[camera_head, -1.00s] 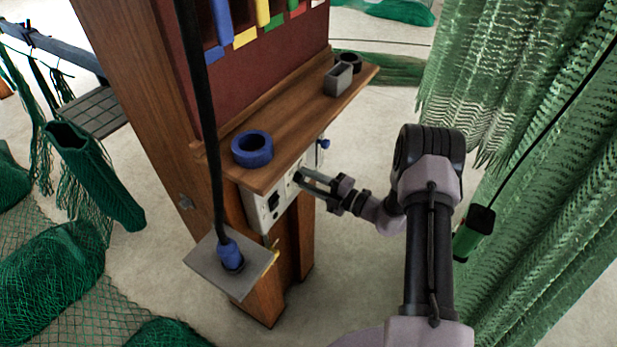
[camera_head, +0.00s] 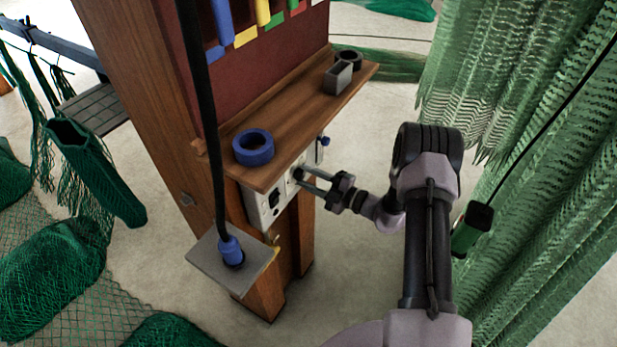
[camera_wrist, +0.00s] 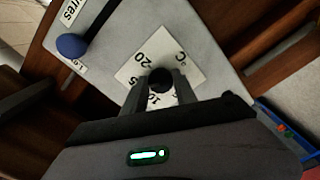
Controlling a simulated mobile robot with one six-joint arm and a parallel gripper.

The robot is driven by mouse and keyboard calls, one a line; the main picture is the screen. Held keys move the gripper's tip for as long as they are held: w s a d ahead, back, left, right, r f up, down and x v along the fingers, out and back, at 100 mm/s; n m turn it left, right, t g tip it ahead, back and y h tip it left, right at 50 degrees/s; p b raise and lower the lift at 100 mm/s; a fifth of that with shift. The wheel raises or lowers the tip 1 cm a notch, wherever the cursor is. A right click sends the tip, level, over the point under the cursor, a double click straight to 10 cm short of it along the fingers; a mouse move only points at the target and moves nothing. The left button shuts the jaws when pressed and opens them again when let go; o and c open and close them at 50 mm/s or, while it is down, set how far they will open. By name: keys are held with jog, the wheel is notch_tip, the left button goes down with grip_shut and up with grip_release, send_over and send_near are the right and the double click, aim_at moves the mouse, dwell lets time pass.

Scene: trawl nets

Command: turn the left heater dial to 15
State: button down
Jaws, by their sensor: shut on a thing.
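The heater dial (camera_wrist: 160,79) is a small dark round knob on a white scale plate (camera_wrist: 137,70) marked 20, 15, 10 and °C. In the wrist view the fingers of my gripper (camera_wrist: 160,92) are closed on its two sides. In the head view my gripper (camera_head: 302,178) reaches from the right to the pale control panel (camera_head: 266,207) under the wooden shelf, and the dial (camera_head: 298,174) is a dark spot at its tips. The fingers partly cover the scale, and I cannot read the dial's setting.
A blue-knobbed lever (camera_wrist: 72,45) is on the same panel. The shelf (camera_head: 285,133) above carries a blue ring (camera_head: 253,146) and a grey box (camera_head: 338,77). A grey plate (camera_head: 213,268) with a blue-ended black pole (camera_head: 231,250) juts out below. Green nets (camera_head: 545,170) hang at right.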

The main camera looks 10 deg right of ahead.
jog(key=c, duration=1)
grip_release()
jog(key=v, duration=1.7)
jog(key=shift+s+p, duration=0.2)
jog(key=shift+p, duration=0.1)
jog(key=shift+d+r, duration=0.1)
jog(key=shift+d, duration=0.05)
